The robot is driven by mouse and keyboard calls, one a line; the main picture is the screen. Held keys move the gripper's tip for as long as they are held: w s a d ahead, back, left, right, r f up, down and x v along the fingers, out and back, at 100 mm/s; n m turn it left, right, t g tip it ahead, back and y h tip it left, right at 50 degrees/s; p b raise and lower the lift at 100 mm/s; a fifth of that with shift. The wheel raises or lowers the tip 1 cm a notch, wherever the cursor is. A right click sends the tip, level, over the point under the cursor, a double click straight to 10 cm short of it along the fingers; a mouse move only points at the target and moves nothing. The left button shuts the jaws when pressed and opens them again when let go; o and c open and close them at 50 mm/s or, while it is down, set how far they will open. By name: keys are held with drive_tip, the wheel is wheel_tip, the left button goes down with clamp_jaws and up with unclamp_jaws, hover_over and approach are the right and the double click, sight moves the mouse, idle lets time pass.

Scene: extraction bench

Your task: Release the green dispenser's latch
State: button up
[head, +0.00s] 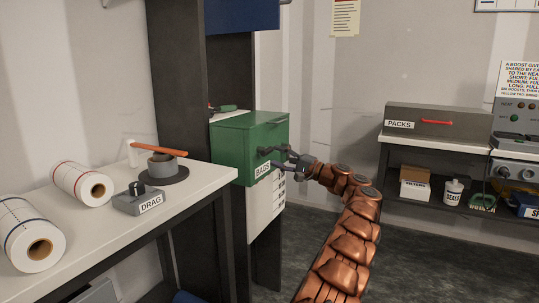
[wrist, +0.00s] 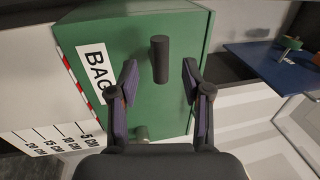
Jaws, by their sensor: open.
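The green dispenser (head: 240,136), a box labelled BAGS, stands past the end of the white bench. It also fills much of the wrist view (wrist: 155,98). A dark cylindrical peg (wrist: 159,60), which may be the latch, sticks out of its front face. A second, smaller knob (wrist: 140,132) shows lower on that face, partly hidden by my gripper. My gripper (head: 278,157) is at the dispenser's front, open and empty. In the wrist view its fingers (wrist: 160,72) lie on either side of the dark peg, with a gap on each side.
The white bench at left holds paper rolls (head: 84,184), a tape ring (head: 162,165) with an orange bar, and a grey DRAG box (head: 139,200). A PACKS case (head: 432,120) sits on the right shelf unit. The floor (head: 420,250) between is clear.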

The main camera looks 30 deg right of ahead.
drive_tip(key=v, duration=0.6)
drive_tip(key=shift+s+d, duration=0.25)
